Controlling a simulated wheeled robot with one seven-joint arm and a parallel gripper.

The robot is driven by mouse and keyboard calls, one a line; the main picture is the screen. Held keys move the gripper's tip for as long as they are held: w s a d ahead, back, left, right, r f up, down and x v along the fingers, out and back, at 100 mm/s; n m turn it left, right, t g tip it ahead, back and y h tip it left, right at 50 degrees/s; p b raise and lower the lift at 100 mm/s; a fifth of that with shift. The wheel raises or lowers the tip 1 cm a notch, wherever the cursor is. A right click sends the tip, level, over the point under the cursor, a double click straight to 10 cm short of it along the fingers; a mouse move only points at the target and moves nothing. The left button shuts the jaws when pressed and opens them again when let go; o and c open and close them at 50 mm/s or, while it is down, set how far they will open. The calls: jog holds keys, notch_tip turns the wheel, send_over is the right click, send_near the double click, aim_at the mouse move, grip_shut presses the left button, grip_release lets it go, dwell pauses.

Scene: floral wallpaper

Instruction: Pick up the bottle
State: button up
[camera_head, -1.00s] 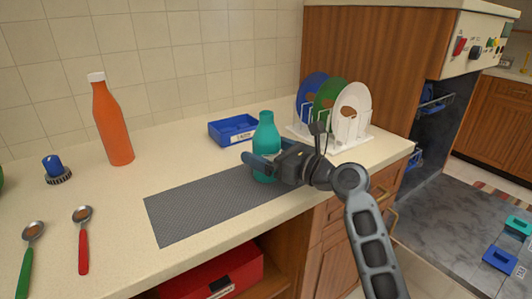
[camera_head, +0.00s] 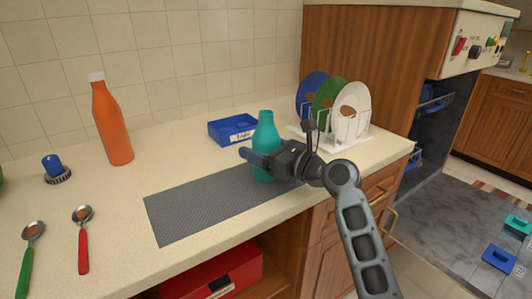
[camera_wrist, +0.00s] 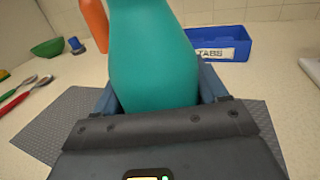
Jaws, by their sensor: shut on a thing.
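A teal bottle (camera_head: 266,135) stands upright at the right end of the grey mat on the counter. My gripper (camera_head: 258,163) reaches it from the right and is shut on its lower body. In the wrist view the teal bottle (camera_wrist: 152,60) fills the middle, with a blue finger of my gripper (camera_wrist: 155,92) on each side. An orange bottle (camera_head: 111,124) with a white cap stands apart at the back left.
A grey mat (camera_head: 190,212) lies on the counter. A blue bin (camera_head: 226,134) is behind the teal bottle. A dish rack (camera_head: 352,132) with blue, green and white plates stands right. Two spoons (camera_head: 82,240) and a blue-handled brush (camera_head: 55,170) lie left.

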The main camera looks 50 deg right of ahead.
aim_at(262, 129)
jog(key=shift+c, duration=0.6)
jog(key=shift+r, duration=0.1)
jog(key=shift+r, duration=0.5)
jog(key=r, duration=0.2)
jog(key=r+p, duration=0.1)
jog(key=shift+d+r, duration=0.25)
jog(key=shift+r, duration=0.05)
jog(key=s+d+r, duration=0.1)
jog(key=d+r, duration=0.1)
jog(key=d, duration=0.1)
jog(key=s+d+r, duration=0.1)
jog(key=d+r, duration=0.1)
jog(key=d, duration=0.2)
jog(key=s+d+r, duration=0.2)
jog(key=d, duration=0.1)
jog(key=shift+d+r, duration=0.15)
jog(key=shift+d, duration=0.1)
